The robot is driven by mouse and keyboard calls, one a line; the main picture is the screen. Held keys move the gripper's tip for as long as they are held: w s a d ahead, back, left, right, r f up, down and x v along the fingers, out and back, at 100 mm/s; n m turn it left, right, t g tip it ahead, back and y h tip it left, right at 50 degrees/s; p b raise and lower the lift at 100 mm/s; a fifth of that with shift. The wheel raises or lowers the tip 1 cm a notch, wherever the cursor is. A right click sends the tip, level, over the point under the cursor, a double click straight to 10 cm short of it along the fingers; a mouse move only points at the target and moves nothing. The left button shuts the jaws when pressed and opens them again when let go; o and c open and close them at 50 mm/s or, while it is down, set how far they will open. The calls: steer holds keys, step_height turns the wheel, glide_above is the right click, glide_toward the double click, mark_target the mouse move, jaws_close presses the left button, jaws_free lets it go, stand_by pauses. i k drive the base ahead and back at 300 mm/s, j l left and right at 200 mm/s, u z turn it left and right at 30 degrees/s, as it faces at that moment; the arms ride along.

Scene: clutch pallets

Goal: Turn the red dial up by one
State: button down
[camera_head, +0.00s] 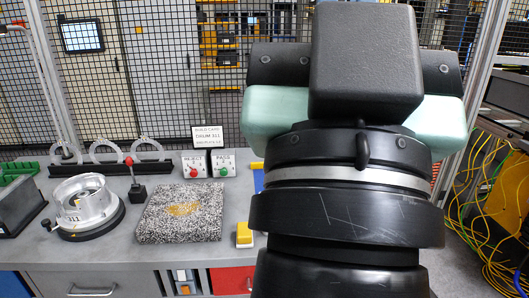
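My gripper (365,65) fills the right half of the view, seen from behind as a black block with pale green parts at both sides. Its fingertips are hidden, so its opening does not show. No red dial is clearly recognisable. A silver drum (84,203) on a black round base stands at the left of the bench, with small dark digits on its front that I cannot read surely. A red ball (129,159) tops a thin stem on a black block just right of the drum. My gripper is well to the right of both.
A speckled slab (180,212) lies mid-bench. Behind it stand a red REJECT button (194,172), a green PASS button (223,170) and a build card (208,137). A yellow block (244,234) sits near my arm. Yellow cables (490,200) hang at right.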

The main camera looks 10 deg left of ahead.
mark_target(193, 173)
steer(key=i+j, duration=0.25)
steer(key=j, duration=0.15)
steer(key=i+j, duration=0.55)
steer(key=j, duration=0.25)
steer(key=i+j, duration=0.25)
steer(key=j, duration=0.15)
steer(key=i+j+z, duration=0.1)
steer(key=i+j, duration=0.45)
steer(key=j, duration=0.3)
